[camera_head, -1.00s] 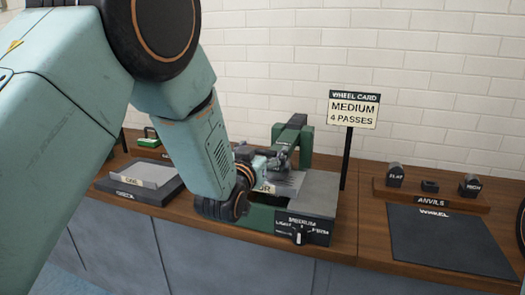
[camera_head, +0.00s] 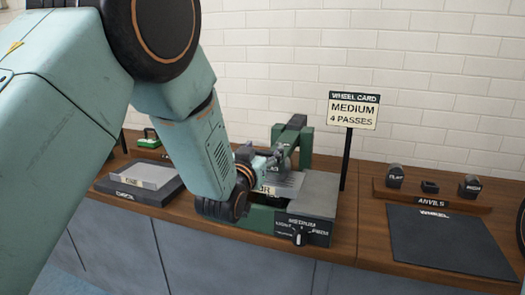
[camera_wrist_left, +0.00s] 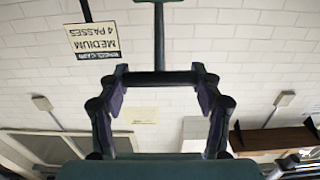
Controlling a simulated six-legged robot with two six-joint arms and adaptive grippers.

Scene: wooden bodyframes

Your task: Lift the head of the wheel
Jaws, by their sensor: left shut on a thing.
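The green wheel machine (camera_head: 297,135) stands on the bench, with a grey block (camera_head: 305,200) at its front right. A selector dial (camera_head: 298,238) with labels including MEDIUM is on its front. My left gripper (camera_head: 284,152) is at the machine's head, partly hidden by my own arm. In the left wrist view, its two fingers (camera_wrist_left: 160,82) are at the ends of a dark crossbar (camera_wrist_left: 160,77) on an upright stem, and it is shut on this bar. A grey ribbed piece (camera_head: 287,184) lies below the gripper. My right gripper is not in view.
A WHEEL CARD sign (camera_head: 353,110) reads MEDIUM, 4 PASSES. Several anvils stand on a wooden rack (camera_head: 430,198) at right, behind a dark WHEEL mat (camera_head: 450,242). A tray with a grey sheet (camera_head: 145,175) is at left.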

